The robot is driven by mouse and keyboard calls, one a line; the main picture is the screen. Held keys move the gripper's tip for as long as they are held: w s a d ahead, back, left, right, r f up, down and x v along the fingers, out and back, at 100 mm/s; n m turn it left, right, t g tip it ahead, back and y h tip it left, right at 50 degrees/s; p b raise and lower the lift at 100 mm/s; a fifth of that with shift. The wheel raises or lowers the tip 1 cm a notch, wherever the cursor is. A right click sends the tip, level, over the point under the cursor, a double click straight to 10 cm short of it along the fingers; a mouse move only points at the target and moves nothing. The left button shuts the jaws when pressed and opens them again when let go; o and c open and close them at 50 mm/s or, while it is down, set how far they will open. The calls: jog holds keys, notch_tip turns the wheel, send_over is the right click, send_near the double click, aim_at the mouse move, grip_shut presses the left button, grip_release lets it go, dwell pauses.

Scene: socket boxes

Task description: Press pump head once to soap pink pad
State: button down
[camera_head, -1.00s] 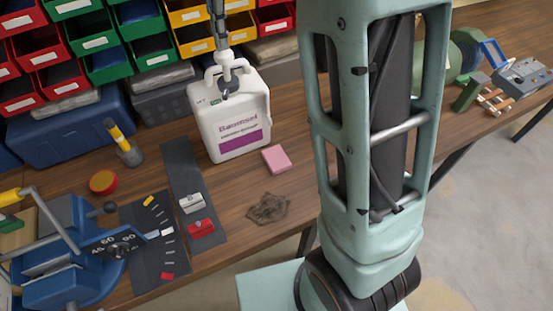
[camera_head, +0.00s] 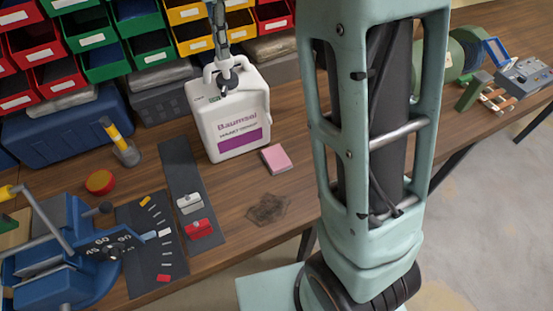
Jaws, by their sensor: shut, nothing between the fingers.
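The white jug (camera_head: 232,118) with a purple-banded label stands upright on the wooden bench. Its white pump head shows little now, being mostly hidden behind my gripper; a dark spout piece (camera_head: 229,86) shows at the jug's top front. My gripper (camera_head: 224,72) points down from the top edge, directly over the jug's neck. It is shut with nothing held, and its tips appear to be on the pump head, though the exact contact is too small to tell. The pink pad (camera_head: 277,158) lies flat on the bench to the right of the jug. Its top looks pale pink.
Behind are coloured bins (camera_head: 145,47), a blue box (camera_head: 65,128) and a grey crate (camera_head: 165,103). A blue mitre tool (camera_head: 60,255), red and white clamps (camera_head: 200,229) and a dark stain (camera_head: 268,208) lie in front. My green column blocks the centre right.

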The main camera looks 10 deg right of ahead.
jog(key=shift+r+p, duration=2.1)
notch_tip(320, 180, up, 6)
jog(key=p, duration=0.6)
